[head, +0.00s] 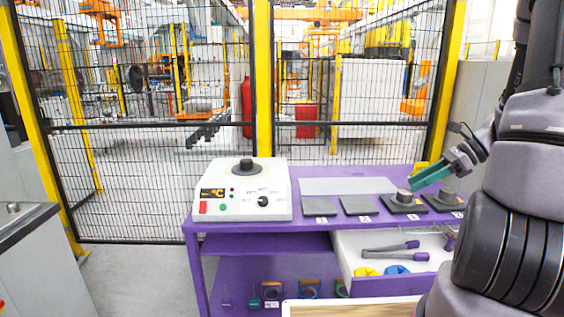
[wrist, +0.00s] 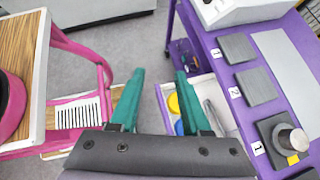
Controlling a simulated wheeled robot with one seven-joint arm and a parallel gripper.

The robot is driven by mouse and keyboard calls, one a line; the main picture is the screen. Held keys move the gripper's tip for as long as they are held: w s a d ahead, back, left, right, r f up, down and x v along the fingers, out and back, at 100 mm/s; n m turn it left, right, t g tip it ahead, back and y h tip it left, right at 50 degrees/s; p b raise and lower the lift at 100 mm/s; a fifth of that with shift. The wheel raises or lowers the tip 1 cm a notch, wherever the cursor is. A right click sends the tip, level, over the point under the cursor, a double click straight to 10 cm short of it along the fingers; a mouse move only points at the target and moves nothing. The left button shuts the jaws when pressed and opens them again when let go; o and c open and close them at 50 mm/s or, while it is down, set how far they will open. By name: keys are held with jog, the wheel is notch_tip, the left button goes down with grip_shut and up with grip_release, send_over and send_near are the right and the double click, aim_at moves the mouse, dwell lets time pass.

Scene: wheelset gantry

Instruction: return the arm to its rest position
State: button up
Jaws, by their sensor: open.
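My gripper (head: 414,183) has two green fingers and is at the right of the head view, over the right part of the purple table (head: 240,227). In the wrist view my gripper (wrist: 159,76) is open, with nothing between its fingers. Floor and part of the open drawer show between and below the fingers. My arm reaches in from the right edge of the head view and hides part of the table's right end.
A white heater unit (head: 212,208) stands on the table's left. Dark pads (head: 319,206) line its front; two at right carry metal parts (head: 404,195). An open drawer (head: 350,250) holds tongs (head: 392,247). A pink cart (wrist: 105,80) is at left in the wrist view. Mesh fence stands behind.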

jog(key=s+a+r+n+t+h, duration=0.2)
jog(key=s+a+r+n+h, duration=0.2)
jog(key=r+n, duration=0.4)
jog(key=s+a+r+n+t+h, duration=0.2)
jog(key=s+a+r+n, duration=0.4)
jog(key=r+n, duration=0.3)
notch_tip(320, 180, up, 4)
jog(key=shift+s+a+f+t+h, duration=0.1)
jog(key=shift+s+a+t+h, duration=0.25)
jog(key=shift+s+h, duration=0.4)
